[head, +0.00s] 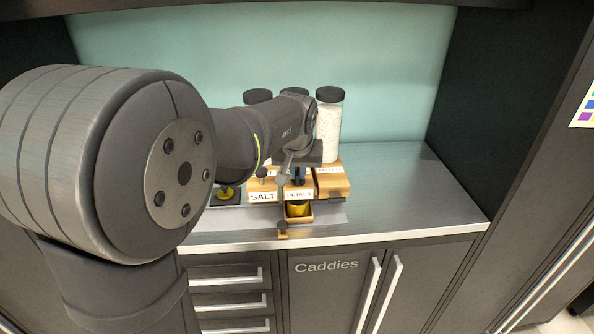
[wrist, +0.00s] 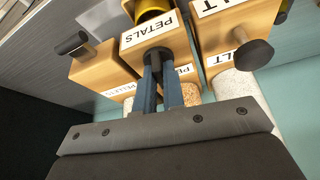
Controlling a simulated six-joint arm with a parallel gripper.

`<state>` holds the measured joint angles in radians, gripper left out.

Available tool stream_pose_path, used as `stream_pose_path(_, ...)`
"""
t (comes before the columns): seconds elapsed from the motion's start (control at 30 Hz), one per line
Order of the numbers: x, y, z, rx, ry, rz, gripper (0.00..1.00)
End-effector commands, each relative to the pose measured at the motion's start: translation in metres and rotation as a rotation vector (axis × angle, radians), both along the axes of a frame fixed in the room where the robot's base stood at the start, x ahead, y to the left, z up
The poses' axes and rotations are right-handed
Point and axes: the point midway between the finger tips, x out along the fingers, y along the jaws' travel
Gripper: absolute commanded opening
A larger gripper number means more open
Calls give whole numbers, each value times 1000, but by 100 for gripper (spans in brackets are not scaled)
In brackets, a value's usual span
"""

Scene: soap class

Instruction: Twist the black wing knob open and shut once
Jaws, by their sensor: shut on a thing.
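The black wing knob (wrist: 157,55) is on the wooden box labelled PETALS (wrist: 126,58), just behind the label in the wrist view. My gripper (wrist: 158,66) has its two blue fingers shut on this knob, and the fingertips hide most of it, so its exact turn cannot be read. In the head view the PETALS box (head: 299,194) is the middle one of the row; my gripper (head: 299,177) reaches down to it from above, and the knob is largely hidden there. A yellow cup (head: 298,210) sits below the PETALS label; it also shows in the wrist view (wrist: 150,9).
The SALT box (head: 262,196) stands close on the left and another wooden box (head: 332,184) close on the right, both with dark knobs in the wrist view. Clear jars with black lids (head: 329,125) rise behind. The steel counter (head: 410,195) is free at the right.

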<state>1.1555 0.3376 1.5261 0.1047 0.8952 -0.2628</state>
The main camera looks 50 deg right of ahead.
Motion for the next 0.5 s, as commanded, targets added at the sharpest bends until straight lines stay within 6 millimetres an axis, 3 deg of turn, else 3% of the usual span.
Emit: stream_pose_path(0.5, -4, -4, -1, 2, 0, 474, 0)
